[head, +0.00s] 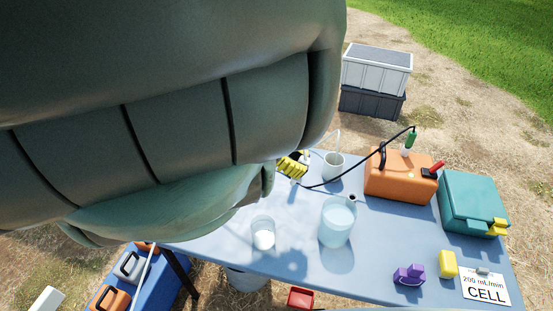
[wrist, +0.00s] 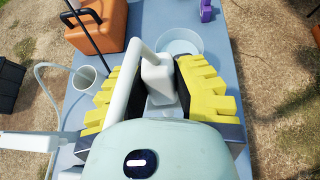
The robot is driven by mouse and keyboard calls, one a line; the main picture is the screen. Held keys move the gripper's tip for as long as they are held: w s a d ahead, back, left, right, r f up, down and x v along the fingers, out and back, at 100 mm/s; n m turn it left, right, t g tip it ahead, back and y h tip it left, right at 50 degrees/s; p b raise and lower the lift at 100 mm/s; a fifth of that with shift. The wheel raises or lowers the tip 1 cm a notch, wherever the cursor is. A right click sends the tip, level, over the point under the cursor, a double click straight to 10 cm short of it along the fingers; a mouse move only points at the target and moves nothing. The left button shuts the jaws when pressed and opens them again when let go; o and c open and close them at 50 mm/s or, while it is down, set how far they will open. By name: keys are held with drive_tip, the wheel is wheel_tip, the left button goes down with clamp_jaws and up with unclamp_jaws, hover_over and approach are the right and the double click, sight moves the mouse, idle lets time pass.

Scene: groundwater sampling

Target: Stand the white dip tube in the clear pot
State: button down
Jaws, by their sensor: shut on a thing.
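My gripper (wrist: 160,88) has yellow ridged fingers and is shut on a pale block (wrist: 158,80). A white tube (wrist: 135,72) is bent at the block's top and runs back over the left finger; together they look like the white dip tube. Its lower end is hidden. In the head view my gripper (head: 293,166) is mostly hidden behind my arm. A large clear pot (head: 338,226) stands upright on the table; it also shows just beyond the gripper in the wrist view (wrist: 182,41). A smaller clear pot (head: 263,228) with white inside stands left of it.
A white cup (head: 334,168) with a thin tube stands behind, near an orange case (head: 400,178) with a black cable. A teal case (head: 472,206), yellow block (head: 447,263), purple piece (head: 408,274) and CELL card (head: 486,290) lie right.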

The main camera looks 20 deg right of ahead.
drive_tip(key=s+d+r+g+h, duration=0.2)
drive_tip(key=s+d+r, duration=0.1)
drive_tip(key=s+d, duration=0.4)
drive_tip(key=shift+s+d+r+m+g+h, duration=0.3)
drive_tip(key=shift+s+d+r+m, duration=0.1)
drive_tip(key=shift+d, duration=0.3)
drive_tip(key=shift+w, duration=0.1)
drive_tip(key=b, duration=0.6)
hover_over(340, 199)
drive_tip(key=s+a, duration=0.3)
drive_tip(key=f, duration=0.6)
drive_tip(key=shift+s, duration=0.2)
drive_tip(key=shift+d, duration=0.1)
drive_tip(key=shift+s+f+b, duration=0.1)
drive_tip(key=shift+f+b, duration=2.6)
drive_tip(key=shift+f, duration=0.25)
drive_tip(key=shift+f+b, duration=1)
